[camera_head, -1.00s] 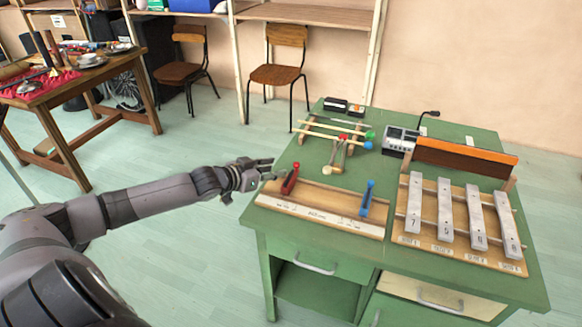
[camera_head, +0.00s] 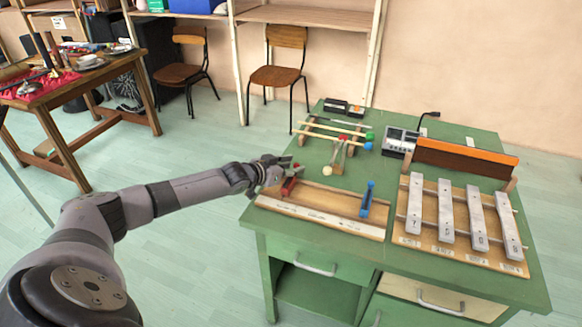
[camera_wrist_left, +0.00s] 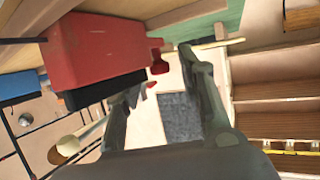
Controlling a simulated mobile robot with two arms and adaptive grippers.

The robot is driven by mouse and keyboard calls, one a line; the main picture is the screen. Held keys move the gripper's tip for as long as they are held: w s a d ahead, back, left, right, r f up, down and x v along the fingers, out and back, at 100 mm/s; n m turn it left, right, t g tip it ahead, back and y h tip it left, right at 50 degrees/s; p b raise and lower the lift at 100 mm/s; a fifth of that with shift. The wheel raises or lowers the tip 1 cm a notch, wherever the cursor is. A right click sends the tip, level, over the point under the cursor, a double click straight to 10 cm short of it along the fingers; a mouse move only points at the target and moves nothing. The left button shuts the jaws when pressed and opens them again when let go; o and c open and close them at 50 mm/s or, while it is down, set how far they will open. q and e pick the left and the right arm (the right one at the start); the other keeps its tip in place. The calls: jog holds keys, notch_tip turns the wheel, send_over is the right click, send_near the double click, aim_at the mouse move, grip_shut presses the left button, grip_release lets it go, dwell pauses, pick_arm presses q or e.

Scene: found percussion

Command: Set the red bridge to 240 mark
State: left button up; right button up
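The red bridge (camera_head: 289,187) stands near the left end of the wooden board (camera_head: 325,200), which has a pale scale strip (camera_head: 318,216) along its front. The scale's marks are too small to read. My left gripper (camera_head: 284,167) is at the red bridge's upper part, with its fingers apart. In the left wrist view the gripper (camera_wrist_left: 160,80) is open, and the red bridge (camera_wrist_left: 95,50) with its black base is large beside the left finger. A small red part shows near the fingertips; I cannot tell whether they touch it. My right gripper is out of view.
A blue bridge (camera_head: 366,199) stands toward the board's right end. Metal bars (camera_head: 445,210) lie on a frame to the right. Mallets (camera_head: 335,135) rest on a rack behind. A grey device (camera_head: 401,141) and an orange-topped box (camera_head: 465,156) stand farther back.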

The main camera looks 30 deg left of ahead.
pick_arm(q)
jog(key=shift+c, duration=0.3)
grip_shut()
dwell(0.6)
